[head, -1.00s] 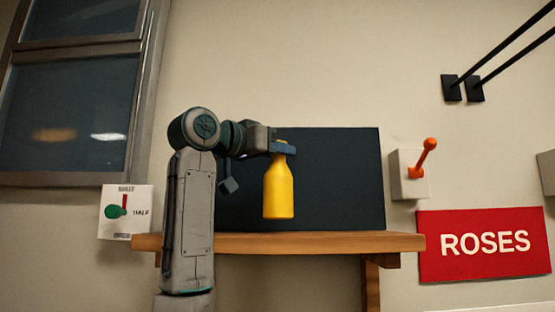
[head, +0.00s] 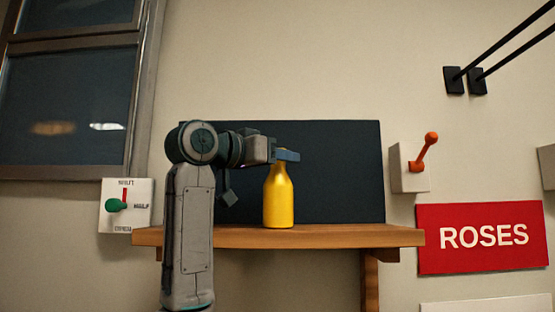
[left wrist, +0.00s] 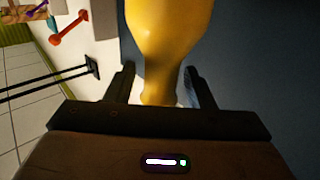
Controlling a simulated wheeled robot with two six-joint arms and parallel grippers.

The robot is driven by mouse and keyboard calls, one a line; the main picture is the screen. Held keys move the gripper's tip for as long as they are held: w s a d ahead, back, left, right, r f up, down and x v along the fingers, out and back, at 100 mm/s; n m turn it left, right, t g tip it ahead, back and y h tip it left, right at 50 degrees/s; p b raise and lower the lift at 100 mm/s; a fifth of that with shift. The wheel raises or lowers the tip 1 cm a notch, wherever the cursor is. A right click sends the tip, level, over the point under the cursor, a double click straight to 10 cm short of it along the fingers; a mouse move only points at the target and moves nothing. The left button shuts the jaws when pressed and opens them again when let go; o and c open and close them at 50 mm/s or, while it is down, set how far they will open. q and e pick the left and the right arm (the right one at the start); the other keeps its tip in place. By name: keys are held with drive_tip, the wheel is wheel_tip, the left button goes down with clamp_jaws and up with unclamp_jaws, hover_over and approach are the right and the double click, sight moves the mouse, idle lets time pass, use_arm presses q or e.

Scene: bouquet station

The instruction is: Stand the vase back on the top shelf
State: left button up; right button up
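The yellow bottle-shaped vase (head: 278,200) stands upright on the wooden shelf (head: 330,236), its base appearing to touch the board. My left gripper (head: 286,156) is level with the top of its neck, which it hides in the head view. In the left wrist view the vase (left wrist: 168,35) lies between the two fingers of my left gripper (left wrist: 160,78). Narrow gaps show between the fingers and the neck, so the gripper looks open around it. My right gripper is out of view.
A dark panel (head: 340,170) backs the shelf. Shelf room is clear to the vase's right. An orange lever (head: 425,150) and a red ROSES sign (head: 483,238) are on the wall to the right.

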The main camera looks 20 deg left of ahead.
use_arm(q)
drive_tip(key=shift+r, duration=0.15)
drive_tip(key=b+v, duration=0.7)
drive_tip(key=v, duration=0.5)
drive_tip(key=shift+b, duration=0.3)
